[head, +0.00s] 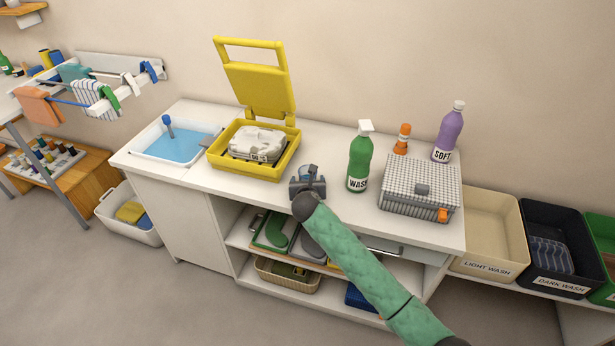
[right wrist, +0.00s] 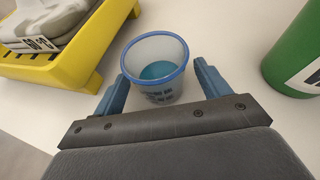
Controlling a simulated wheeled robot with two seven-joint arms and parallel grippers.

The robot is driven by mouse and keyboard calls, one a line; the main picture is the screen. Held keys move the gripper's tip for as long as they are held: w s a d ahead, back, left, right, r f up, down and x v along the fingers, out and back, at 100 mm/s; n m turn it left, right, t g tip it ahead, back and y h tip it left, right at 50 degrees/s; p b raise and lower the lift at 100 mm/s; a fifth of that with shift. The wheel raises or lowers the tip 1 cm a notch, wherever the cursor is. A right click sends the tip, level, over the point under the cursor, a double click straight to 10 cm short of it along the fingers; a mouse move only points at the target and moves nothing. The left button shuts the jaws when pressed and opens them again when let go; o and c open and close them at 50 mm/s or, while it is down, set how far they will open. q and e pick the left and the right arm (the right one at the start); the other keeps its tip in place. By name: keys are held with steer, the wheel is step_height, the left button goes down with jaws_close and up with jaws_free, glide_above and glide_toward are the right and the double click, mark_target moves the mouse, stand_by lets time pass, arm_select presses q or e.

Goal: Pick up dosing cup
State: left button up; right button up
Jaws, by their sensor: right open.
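The dosing cup (right wrist: 158,82) is a translucent cup with a blue rim and blue inside at the bottom. It stands upright on the white counter in the right wrist view. My right gripper (right wrist: 160,78) is open, with one blue finger on each side of the cup. Small gaps seem to remain between fingers and cup. In the head view my right gripper (head: 308,180) is over the counter's front part, between the yellow box and the green bottle, and largely hides the cup. My left gripper is not in view.
The yellow open-lidded box (head: 220,160) stands to the left of the gripper, the green WASH bottle (head: 359,160) to the right. A checkered box (head: 420,185), an orange bottle (head: 402,139) and a purple SOFT bottle (head: 447,133) stand farther right. A blue-water basin (head: 178,142) is far left.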

steer(key=shift+w+f, duration=0.2)
steer(key=shift+w, duration=0.2)
steer(key=c, duration=1)
steer(key=shift+c, duration=0.2)
steer(key=shift+r, duration=0.2)
